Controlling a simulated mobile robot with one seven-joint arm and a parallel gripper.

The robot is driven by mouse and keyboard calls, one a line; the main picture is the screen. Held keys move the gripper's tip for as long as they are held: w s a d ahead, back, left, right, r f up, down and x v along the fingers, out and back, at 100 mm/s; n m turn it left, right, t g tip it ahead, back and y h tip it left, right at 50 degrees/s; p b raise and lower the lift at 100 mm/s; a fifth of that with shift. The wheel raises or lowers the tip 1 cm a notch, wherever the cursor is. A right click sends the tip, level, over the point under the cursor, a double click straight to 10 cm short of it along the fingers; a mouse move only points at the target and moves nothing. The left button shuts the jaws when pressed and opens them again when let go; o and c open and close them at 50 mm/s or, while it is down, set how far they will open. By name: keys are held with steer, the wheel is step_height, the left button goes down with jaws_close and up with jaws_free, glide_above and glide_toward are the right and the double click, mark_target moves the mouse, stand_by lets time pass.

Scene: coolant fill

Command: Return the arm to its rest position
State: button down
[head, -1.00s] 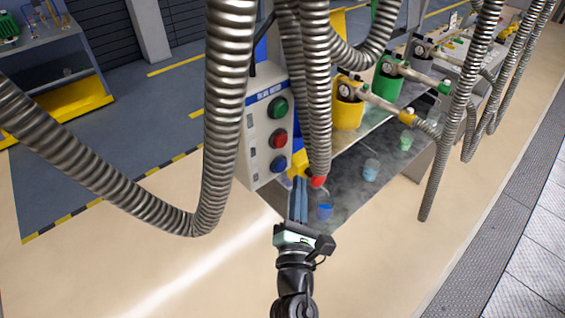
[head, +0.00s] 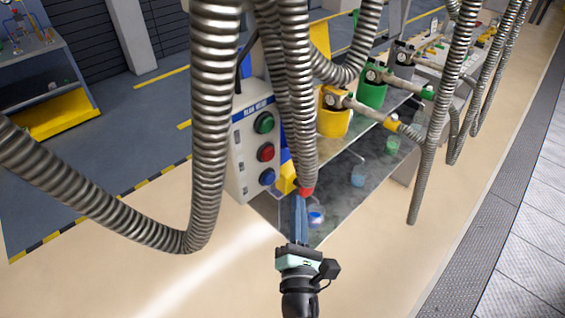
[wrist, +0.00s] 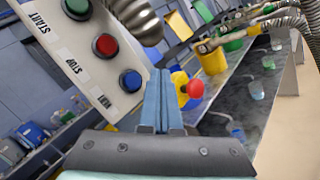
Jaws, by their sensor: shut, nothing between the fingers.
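My gripper (head: 300,222) is shut and empty, its two long blue fingers pressed together. In the head view it points up the picture, in front of the station's front corner, with a red round part (head: 306,191) just at its tips. In the wrist view the shut fingers (wrist: 162,98) stand between the white control box (wrist: 85,50) and the red round part (wrist: 195,88). The picture does not show whether the fingertips touch anything. The control box also shows in the head view (head: 242,150) with green, red and blue buttons.
Thick metal hoses hang close around the arm, one large hose (head: 212,120) at left. The grey shelf (head: 345,185) holds several small cups. Yellow (head: 333,122) and green (head: 372,94) containers with valves stand behind it. The beige floor (head: 110,270) at front left is clear.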

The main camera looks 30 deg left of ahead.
steer(key=w+d+r+m+t+h+b, duration=0.25)
steer(key=d+r+m+h, duration=0.2)
steer(key=r+m, duration=0.65)
steer(key=w+d+r+m+t+h+b, duration=0.1)
steer(key=d+r+m+t+h, duration=0.4)
steer(key=r, duration=0.9)
steer(key=s+d+r+m+t+b, duration=0.1)
steer(key=s+d+r+m, duration=0.1)
steer(key=s+r+m, duration=0.5)
steer(key=s+d+r+m+t+y+b, duration=0.1)
steer(key=s+d+r+m+b, duration=0.1)
steer(key=s+r+m, duration=0.5)
step_height(320, 180, up, 6)
steer(key=d+m, duration=0.1)
steer(key=m, duration=0.2)
steer(key=shift+s+r+m, duration=0.15)
steer(key=shift+m, duration=0.15)
steer(key=shift+d, duration=0.1)
